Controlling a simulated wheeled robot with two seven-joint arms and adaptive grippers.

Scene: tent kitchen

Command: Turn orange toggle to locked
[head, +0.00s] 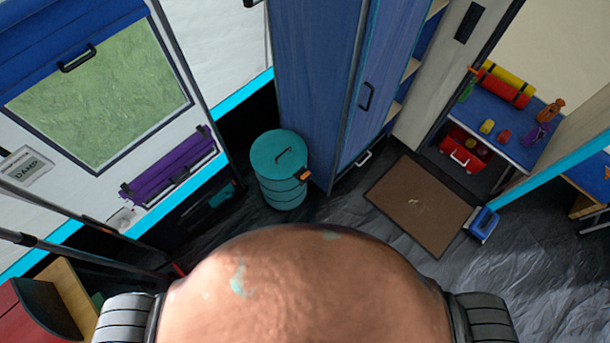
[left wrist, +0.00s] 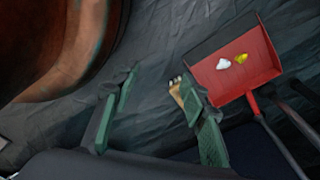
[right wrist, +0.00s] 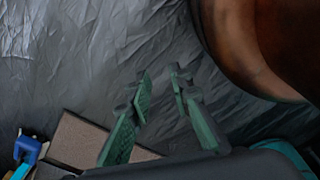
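A small orange toggle (head: 304,174) sits on the right side of a teal lidded canister (head: 276,196). The canister stands upright on the floor beside the blue cabinet. The toggle is too small to tell its setting. A teal curved edge (right wrist: 290,157), perhaps the canister, shows low in the right wrist view. My left gripper (left wrist: 156,80) is open and empty above the dark floor, apart from the canister. My right gripper (right wrist: 160,76) is open and empty above the grey floor sheet. Neither gripper shows in the head view.
A blue cabinet (head: 312,75) stands right behind the canister. A brown mat (head: 420,204) lies to its right, with a blue-handled item (head: 484,222) at the mat's corner. A purple roll (head: 170,172) is at the left wall. A red dustpan (left wrist: 235,65) lies near my left gripper.

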